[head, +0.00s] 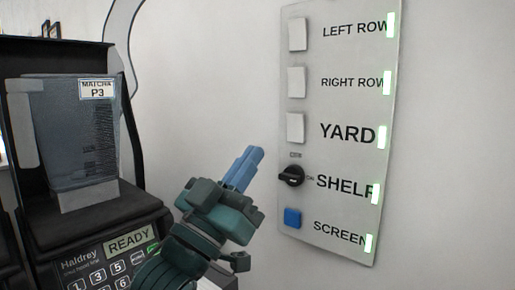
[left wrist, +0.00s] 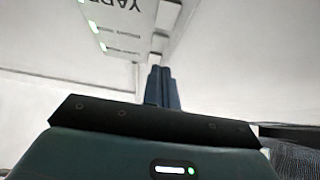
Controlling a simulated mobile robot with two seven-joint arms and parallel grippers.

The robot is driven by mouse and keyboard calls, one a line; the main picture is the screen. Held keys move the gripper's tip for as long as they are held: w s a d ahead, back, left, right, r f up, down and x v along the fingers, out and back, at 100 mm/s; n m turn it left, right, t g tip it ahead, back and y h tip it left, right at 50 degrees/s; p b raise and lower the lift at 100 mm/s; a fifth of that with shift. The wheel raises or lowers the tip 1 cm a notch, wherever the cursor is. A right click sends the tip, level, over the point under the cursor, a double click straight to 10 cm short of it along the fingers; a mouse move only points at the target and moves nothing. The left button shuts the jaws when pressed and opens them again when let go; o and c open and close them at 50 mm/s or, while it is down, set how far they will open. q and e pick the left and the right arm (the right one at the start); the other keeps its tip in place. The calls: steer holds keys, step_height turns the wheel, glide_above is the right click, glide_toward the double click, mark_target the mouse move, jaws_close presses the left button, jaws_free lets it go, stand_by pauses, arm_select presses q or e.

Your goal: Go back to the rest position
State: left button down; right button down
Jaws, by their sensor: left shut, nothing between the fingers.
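My left gripper (head: 243,168) is in the middle of the head view, its blue fingers pointing up and to the right. The fingers are together with nothing between them. The gripper appears in front of the pale wall, left of the switch panel (head: 338,215), with a visible gap to the panel in the picture. In the left wrist view the closed fingers (left wrist: 161,85) point up, with part of the panel upside down at the top left. My right gripper is not in view.
The panel has white switches (head: 296,127), a black knob (head: 291,176) at SHELF and a blue button (head: 292,218) at SCREEN. Green lights glow on every row. A black machine (head: 110,213) with a READY display and a container labelled MATCHA P3 (head: 85,135) stands at left.

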arm_select(q)
steer(key=shift+f, duration=0.15)
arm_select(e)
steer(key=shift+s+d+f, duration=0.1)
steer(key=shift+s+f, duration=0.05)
arm_select(q)
steer(key=w+a+f+n+g+y+p, duration=0.15)
steer(key=f+y, duration=0.25)
steer(key=f, duration=0.8)
steer(key=a+f+n+g+y+p, duration=0.2)
steer(key=a+f+n+y, duration=0.15)
steer(key=f, duration=0.85)
steer(key=s+a+f+g+y+p, duration=0.1)
steer(key=s+a+f+g+y, duration=0.1)
steer(key=s+f, duration=0.7)
steer(key=s+a+f+g+y+p, duration=0.1)
steer(key=s+a+f+g+y, duration=0.1)
steer(key=s+f, duration=0.7)
step_height(320, 180, down, 6)
steer(key=a+g, duration=0.1)
steer(key=g, duration=0.1)
steer(key=shift+s+a+f+m+g, duration=0.15)
steer(key=shift+a+m+g, duration=0.1)
steer(key=shift+m+g, duration=0.15)
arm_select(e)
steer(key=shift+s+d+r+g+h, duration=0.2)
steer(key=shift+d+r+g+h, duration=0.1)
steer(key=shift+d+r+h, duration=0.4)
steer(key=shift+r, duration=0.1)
